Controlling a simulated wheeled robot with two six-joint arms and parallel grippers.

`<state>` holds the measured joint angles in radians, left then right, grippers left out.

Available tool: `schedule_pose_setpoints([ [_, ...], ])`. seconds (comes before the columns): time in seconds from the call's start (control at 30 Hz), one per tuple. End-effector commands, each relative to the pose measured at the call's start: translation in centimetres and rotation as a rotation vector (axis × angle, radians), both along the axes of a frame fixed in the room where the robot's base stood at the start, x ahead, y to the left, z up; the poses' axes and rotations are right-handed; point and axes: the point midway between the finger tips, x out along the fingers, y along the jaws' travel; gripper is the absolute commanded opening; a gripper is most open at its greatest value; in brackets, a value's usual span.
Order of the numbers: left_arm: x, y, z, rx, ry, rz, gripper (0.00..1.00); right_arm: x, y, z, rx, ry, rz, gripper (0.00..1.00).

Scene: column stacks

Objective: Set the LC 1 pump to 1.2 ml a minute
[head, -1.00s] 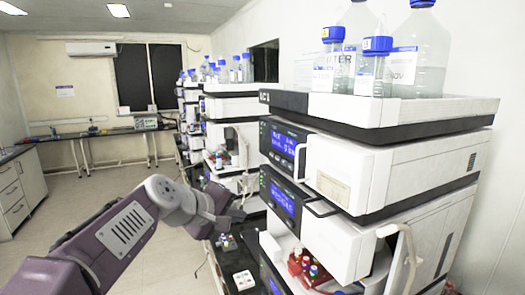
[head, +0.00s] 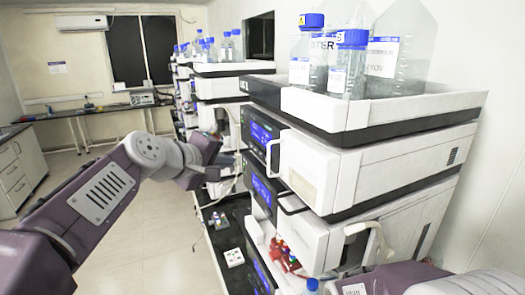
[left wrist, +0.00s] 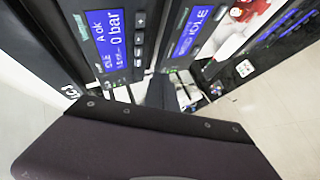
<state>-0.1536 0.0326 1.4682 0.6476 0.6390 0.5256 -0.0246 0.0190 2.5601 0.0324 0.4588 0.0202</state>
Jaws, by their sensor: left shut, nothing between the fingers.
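The LC 1 stack stands at the right of the head view, with the LC 1 label on its top tray (head: 340,112). Its upper module, which I take as the pump (head: 330,175), has a blue display (head: 262,135) on its dark front. In the left wrist view a pump display (left wrist: 107,38) reads "A ok", "IDLE" and 0 bar, with a column of small keys (left wrist: 139,38) beside it. My left gripper (head: 232,160) is shut and empty, in front of and left of the stack, apart from the keys as far as I can tell. My right gripper is out of sight.
Blue-capped bottles (head: 345,62) stand on the tray. A lower module has another display (head: 262,190), reading "IDLE" in the left wrist view (left wrist: 190,30). More stacks (head: 220,90) stand behind. The floor (head: 150,240) at left is open.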

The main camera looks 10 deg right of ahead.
Motion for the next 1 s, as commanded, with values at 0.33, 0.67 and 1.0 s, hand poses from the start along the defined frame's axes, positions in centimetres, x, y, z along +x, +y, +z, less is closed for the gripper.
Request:
schedule_pose_setpoints([
  [0.33,1.4,-4.5,0.3,0.002,0.003,-0.001,0.00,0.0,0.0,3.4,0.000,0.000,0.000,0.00],
  [0.67,1.8,-5.6,0.0,0.001,-0.001,0.000,0.00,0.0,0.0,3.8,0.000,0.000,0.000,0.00],
  [1.0,1.8,-5.5,0.0,0.000,0.000,0.001,0.00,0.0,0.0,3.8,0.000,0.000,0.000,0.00],
])
